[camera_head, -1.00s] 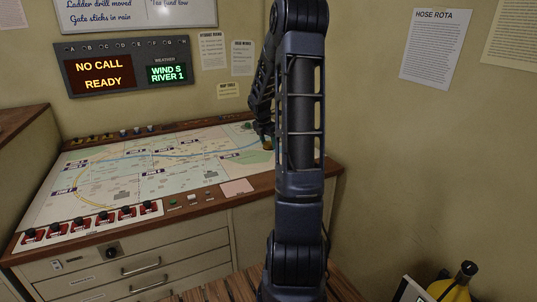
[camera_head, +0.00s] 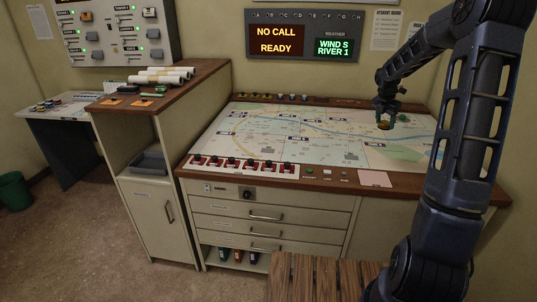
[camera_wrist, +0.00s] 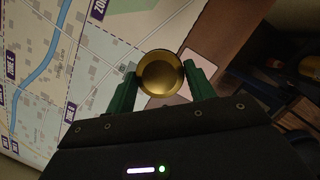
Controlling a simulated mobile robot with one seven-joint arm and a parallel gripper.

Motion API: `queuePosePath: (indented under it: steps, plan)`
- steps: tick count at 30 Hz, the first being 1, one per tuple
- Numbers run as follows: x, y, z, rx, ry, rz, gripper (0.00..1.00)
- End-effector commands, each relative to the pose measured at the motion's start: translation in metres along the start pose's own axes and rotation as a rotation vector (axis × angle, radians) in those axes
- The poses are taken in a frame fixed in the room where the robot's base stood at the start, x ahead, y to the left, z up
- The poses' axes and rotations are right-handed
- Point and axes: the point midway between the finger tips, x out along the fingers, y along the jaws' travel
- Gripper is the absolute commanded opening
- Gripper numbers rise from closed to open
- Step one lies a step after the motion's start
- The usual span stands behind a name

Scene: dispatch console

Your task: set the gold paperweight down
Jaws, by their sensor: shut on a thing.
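The gold paperweight (camera_wrist: 160,73) is a round, shiny brass-coloured piece seen from above in the wrist view. My gripper (camera_wrist: 162,85) is shut on it, with a green finger on either side. In the head view my gripper (camera_head: 385,115) is over the right part of the map table (camera_head: 300,133), and the paperweight (camera_head: 384,126) shows small and orange-gold beneath it. I cannot tell whether the paperweight touches the map or hangs just above it.
Red switches with black knobs (camera_head: 240,165) line the table's front left edge. A pink card (camera_head: 374,178) lies at the front right. A cabinet (camera_head: 150,195) with rolled papers (camera_head: 165,75) stands left. A slatted wooden surface (camera_head: 325,278) is in front. The middle of the map is clear.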

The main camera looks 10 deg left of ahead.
Motion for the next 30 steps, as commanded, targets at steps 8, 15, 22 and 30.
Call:
queuePosePath:
  steps: [8,15,22,30]
  plan:
    - [-0.017,0.109,-0.053,-0.197,-0.002,0.056,0.16]
    - [-0.034,0.191,-0.111,-0.356,-0.002,0.100,0.16]
    - [-0.053,0.260,-0.177,-0.502,-0.003,0.142,0.16]
    - [-0.076,0.329,-0.266,-0.665,-0.002,0.191,0.16]
